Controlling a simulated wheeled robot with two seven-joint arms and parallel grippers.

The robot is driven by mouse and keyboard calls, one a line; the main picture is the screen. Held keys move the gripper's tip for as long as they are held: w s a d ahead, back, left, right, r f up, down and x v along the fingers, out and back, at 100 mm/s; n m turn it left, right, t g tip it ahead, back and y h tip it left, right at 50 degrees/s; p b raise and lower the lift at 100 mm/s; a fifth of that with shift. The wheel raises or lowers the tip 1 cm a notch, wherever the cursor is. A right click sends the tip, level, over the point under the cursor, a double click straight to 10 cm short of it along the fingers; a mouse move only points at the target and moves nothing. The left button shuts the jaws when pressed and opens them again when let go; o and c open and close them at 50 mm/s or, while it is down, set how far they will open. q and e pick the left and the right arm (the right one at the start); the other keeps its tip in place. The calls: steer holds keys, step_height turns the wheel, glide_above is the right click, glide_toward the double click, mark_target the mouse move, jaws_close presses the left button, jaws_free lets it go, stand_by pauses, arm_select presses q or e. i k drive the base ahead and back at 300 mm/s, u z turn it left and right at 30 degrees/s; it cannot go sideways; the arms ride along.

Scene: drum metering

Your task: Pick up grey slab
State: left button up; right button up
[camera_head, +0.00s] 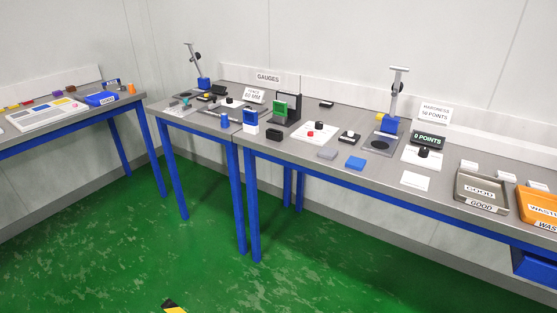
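A small grey slab (327,153) lies flat near the front edge of the long grey workbench (380,180). It sits left of a blue slab (356,163) and in front of a white plate (317,132) with red and black parts on it. The slab is uncovered and nothing touches it. Neither of my grippers shows in the head view.
Right of the slab stand a gauge stand (391,110), a display reading 0 POINTS (429,139), a white card (415,181), a GOOD tray (463,200) and an orange WASTE tray (526,207). A second table (60,122) stands left. The green floor (150,240) in front is mostly clear.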

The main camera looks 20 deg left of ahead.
mark_target(330, 154)
steer(key=u, duration=3.45)
steer(key=i, duration=0.1)
steer(key=z, duration=1.8)
steer(key=i, duration=1.35)
steer(key=z, duration=1)
steer(key=i, duration=0.75)
steer(key=z, duration=0.7)
